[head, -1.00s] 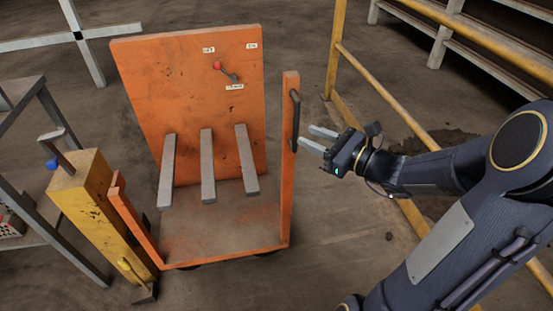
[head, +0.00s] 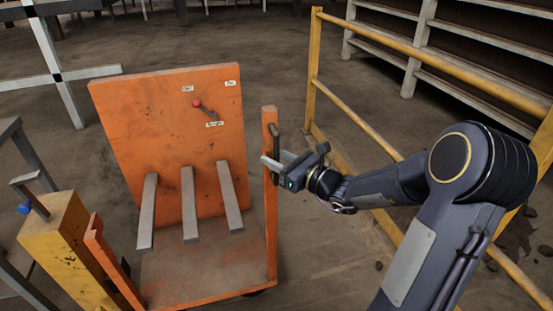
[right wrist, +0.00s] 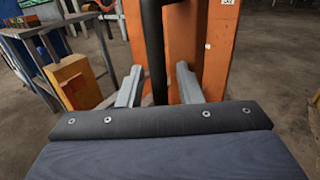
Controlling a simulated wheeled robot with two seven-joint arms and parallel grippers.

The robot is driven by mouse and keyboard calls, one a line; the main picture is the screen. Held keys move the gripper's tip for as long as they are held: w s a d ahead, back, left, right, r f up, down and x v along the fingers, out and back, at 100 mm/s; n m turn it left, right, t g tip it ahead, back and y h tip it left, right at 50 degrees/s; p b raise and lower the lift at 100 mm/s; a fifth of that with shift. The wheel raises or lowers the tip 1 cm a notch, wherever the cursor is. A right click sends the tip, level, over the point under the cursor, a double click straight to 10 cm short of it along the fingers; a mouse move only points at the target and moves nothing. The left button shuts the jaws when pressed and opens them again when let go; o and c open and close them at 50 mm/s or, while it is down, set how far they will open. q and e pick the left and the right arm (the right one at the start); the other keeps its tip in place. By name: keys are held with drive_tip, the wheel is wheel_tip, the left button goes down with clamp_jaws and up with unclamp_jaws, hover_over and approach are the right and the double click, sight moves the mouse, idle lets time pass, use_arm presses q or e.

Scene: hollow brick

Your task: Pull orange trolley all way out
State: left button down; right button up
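The orange trolley (head: 170,105) stands in front of me, with a tall back panel, grey prongs and a low deck. Its right post (head: 270,210) carries a dark vertical handle (head: 276,143). My right gripper (head: 272,161) is at this handle. In the right wrist view, the handle (right wrist: 153,50) stands between the two open fingers (right wrist: 158,85), with room on both sides, and the orange post is behind it. My left gripper is not in view.
A yellow post (head: 62,240) with a blue-knobbed lever stands close at the trolley's left. A yellow railing (head: 360,120) runs along the right, near my right arm. Grey shelves (head: 430,60) stand behind it. Open floor lies behind the trolley.

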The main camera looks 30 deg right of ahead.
clamp_jaws()
